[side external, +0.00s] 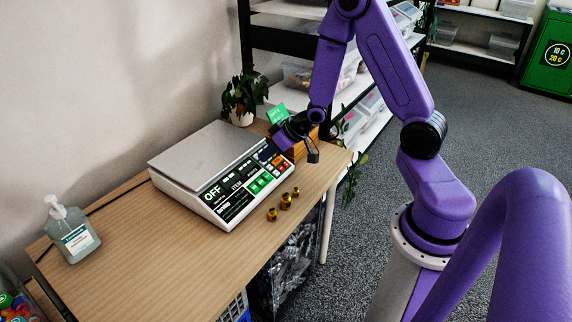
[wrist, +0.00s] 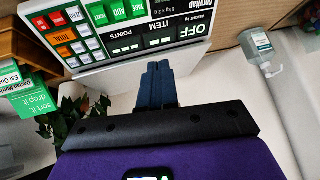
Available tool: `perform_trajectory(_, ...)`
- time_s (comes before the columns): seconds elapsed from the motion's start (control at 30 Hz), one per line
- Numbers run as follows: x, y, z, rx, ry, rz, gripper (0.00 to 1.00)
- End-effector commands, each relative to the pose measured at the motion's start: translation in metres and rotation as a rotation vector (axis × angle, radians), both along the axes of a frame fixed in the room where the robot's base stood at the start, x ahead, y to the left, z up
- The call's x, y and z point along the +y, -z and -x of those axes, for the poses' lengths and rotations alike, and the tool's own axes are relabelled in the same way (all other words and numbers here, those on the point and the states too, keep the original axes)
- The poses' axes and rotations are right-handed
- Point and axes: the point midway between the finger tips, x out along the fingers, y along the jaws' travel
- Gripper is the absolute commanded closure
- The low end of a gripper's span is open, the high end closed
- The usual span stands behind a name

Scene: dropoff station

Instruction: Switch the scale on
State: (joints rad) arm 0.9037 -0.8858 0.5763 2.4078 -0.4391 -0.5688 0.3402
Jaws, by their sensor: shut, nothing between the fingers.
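The scale (side external: 205,155) stands on the wooden table, with a grey weighing plate and a sloped black front panel. Its display (side external: 212,191) reads OFF, and OFF also shows on the panel in the wrist view (wrist: 188,30). The panel carries green, white, orange and red keys (side external: 265,178), seen at the upper left of the wrist view (wrist: 85,30). My gripper (side external: 283,143) is over the right end of the scale. In the wrist view its dark blue fingers (wrist: 158,72) are together and empty, pointing toward the panel. Whether they touch it cannot be told.
Three brass weights (side external: 285,201) stand in front of the scale. A sanitizer bottle (side external: 72,240) is at the table's left. A potted plant (side external: 243,95), a wooden box (side external: 301,148) and a green sign (side external: 277,113) are near my gripper. The table's front left is clear.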

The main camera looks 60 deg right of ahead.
Motion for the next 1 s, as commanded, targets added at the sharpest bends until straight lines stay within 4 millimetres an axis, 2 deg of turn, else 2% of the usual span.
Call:
perform_trajectory(0.03, -0.015, 0.008, -0.003, -0.015, 0.046, -0.035, 1.0)
perform_trajectory(0.23, -0.064, 0.026, -0.01, -0.115, 0.204, -0.183, 1.0)
perform_trajectory(0.53, -0.131, 0.041, 0.004, -0.29, 0.437, -0.408, 1.0)
perform_trajectory(0.7, -0.152, 0.042, 0.014, -0.364, 0.517, -0.487, 1.0)
perform_trajectory(1.0, -0.16, 0.041, 0.018, -0.397, 0.547, -0.517, 1.0)
